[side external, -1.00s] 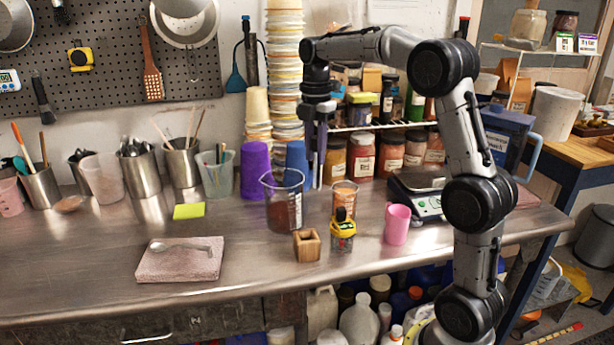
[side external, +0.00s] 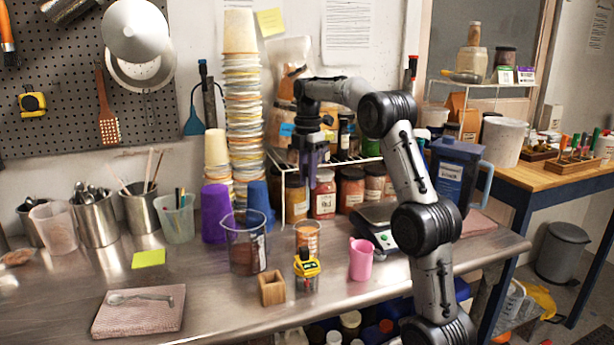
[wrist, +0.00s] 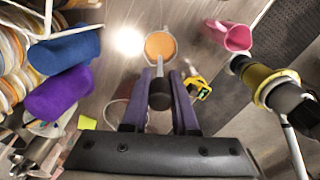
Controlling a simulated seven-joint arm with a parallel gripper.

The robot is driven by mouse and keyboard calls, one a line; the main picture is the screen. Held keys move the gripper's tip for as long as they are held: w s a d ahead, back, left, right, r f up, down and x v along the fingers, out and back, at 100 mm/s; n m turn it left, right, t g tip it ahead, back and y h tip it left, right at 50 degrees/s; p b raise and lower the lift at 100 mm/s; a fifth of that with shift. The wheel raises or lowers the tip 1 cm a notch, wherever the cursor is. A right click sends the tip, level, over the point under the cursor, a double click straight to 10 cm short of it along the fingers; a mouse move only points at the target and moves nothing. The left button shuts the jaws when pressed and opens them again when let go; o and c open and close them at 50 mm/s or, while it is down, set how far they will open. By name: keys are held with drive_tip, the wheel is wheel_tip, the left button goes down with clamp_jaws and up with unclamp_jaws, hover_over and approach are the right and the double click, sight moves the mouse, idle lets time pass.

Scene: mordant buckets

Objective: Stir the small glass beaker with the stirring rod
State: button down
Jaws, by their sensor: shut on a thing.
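The small glass beaker (side external: 307,238) holds orange contents and stands on the metal bench; it also shows near the top centre of the wrist view (wrist: 160,46). My gripper (side external: 309,184) is above the beaker in the side view. In the wrist view, its purple fingers (wrist: 163,80) are shut around the stirring rod (wrist: 160,95), seen end-on as a dark knob with a thin pale shaft running toward the beaker. The rod's lower end is too fine to make out, so I cannot tell whether it is inside the beaker.
A larger glass beaker (side external: 245,250) stands left of the small one. A pink cup (side external: 361,259) and a scale (side external: 378,232) are right. Blue (side external: 258,205) and purple (side external: 215,212) cups stand behind.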

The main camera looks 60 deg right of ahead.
approach(308, 240)
drive_tip(key=w+d+f, duration=0.1)
drive_tip(key=d+f, duration=0.2)
drive_tip(key=f, duration=0.2)
drive_tip(key=shift+w+f, duration=0.2)
drive_tip(key=shift+f, duration=0.1)
idle(1.1)
drive_tip(key=shift+d, duration=0.1)
idle(0.4)
